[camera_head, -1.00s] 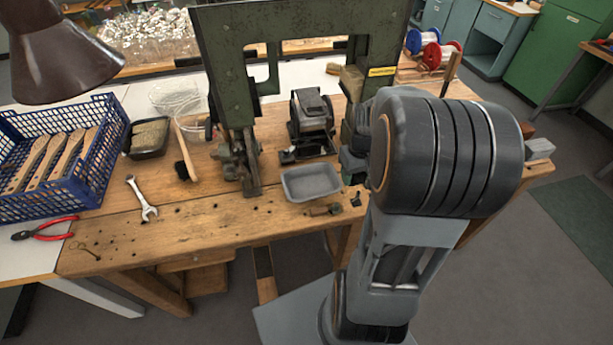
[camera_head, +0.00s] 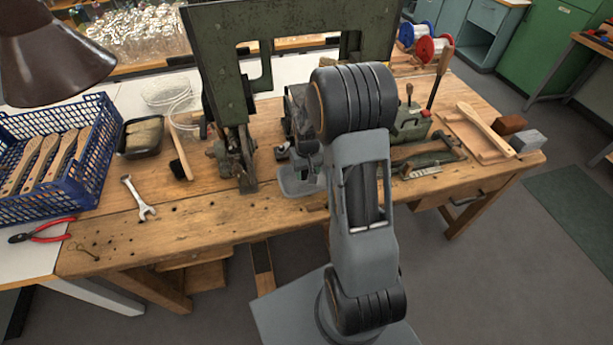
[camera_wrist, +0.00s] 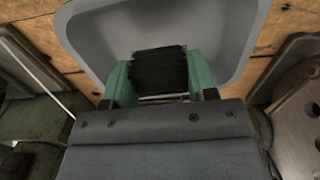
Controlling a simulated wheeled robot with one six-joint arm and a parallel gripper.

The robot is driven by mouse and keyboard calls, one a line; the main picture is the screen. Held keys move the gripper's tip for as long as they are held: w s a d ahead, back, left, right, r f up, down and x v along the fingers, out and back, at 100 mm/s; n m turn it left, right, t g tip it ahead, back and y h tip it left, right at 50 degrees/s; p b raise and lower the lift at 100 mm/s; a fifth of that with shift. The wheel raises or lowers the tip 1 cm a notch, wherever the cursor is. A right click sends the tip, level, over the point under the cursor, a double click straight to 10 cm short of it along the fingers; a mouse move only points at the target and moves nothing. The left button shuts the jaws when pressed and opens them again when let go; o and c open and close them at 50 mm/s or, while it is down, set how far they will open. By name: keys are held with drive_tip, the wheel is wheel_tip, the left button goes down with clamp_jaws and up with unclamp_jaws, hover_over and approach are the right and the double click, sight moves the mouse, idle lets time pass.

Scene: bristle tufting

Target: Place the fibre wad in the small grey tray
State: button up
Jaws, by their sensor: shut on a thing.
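The fibre wad (camera_wrist: 159,73) is a dark, bristly bundle between the green fingertips of my gripper (camera_wrist: 159,80) in the wrist view. My gripper is shut on it. The small grey tray (camera_wrist: 100,35) lies behind the wad in that view, and the wad shows against its floor. I cannot tell whether the wad touches the tray. In the head view the tray (camera_head: 290,186) sits on the bench near its front edge, partly covered by my arm. The wad and my fingertips are hidden there.
A green press frame (camera_head: 225,75) stands left of my arm. A blue crate (camera_head: 75,185) of wooden brush handles, a dark container (camera_head: 142,137), and a wrench (camera_head: 140,200) are farther left. A wooden board (camera_head: 475,135) lies at the right.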

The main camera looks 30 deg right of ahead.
sight(306, 177)
drive_tip(key=shift+w+f, duration=0.15)
drive_tip(key=shift+f, duration=1.55)
drive_tip(key=shift+f, duration=0.1)
drive_tip(key=o, duration=0.9)
wheel_tip(306, 177, up, 12)
drive_tip(key=shift+a+f, duration=0.1)
drive_tip(key=s+a+r+n+t, duration=0.1)
drive_tip(key=s+a+r, duration=0.3)
drive_tip(key=s, duration=0.4)
drive_tip(key=s+a+r+t, duration=0.2)
drive_tip(key=s+a+r, duration=0.3)
drive_tip(key=s, duration=0.3)
drive_tip(key=shift+a+r+n+t, duration=0.3)
drive_tip(key=shift+r+n+t, duration=0.1)
drive_tip(key=shift+r, duration=0.35)
